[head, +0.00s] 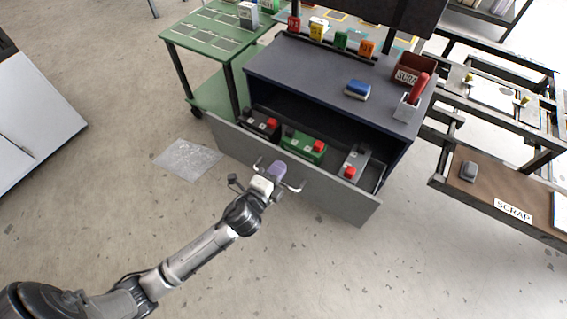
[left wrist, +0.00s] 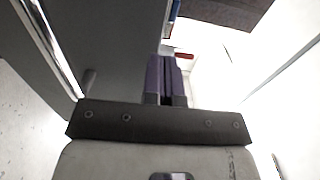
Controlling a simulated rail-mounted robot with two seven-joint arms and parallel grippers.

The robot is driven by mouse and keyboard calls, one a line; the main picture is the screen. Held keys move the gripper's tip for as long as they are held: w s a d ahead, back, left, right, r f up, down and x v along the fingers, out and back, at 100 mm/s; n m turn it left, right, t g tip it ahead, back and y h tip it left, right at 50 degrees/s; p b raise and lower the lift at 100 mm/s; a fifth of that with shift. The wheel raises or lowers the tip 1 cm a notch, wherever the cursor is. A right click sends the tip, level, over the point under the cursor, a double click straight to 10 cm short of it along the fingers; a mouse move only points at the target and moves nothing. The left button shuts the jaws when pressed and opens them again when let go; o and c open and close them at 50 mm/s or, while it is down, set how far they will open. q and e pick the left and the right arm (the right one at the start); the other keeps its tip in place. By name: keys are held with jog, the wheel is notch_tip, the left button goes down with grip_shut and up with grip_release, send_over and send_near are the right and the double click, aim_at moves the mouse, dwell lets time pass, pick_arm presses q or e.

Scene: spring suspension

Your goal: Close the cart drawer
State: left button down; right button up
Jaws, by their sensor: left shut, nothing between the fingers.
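The cart (head: 330,72) has a dark blue-grey top. Its drawer (head: 335,200) stands pulled out toward me, with a wide grey front panel. Inside lie a black block (head: 262,124), a green block (head: 303,143) and a grey block (head: 354,165), each with red parts. My left gripper (head: 277,171) is at the middle of the drawer front, shut and empty; I cannot tell whether it touches the panel. Its purple fingers also show closed together in the left wrist view (left wrist: 165,76). The gripper hides part of the front panel. My right gripper is out of view.
A green table (head: 214,38) stands left of the cart. A brown scrap shelf (head: 490,185) is at the right. On the cart top are a blue block (head: 358,89), a red-brown scrap bin (head: 414,68) and several coloured tags.

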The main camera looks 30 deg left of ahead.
pick_arm(q)
jog(key=shift+w+b, duration=0.45)
jog(key=shift+w, duration=1)
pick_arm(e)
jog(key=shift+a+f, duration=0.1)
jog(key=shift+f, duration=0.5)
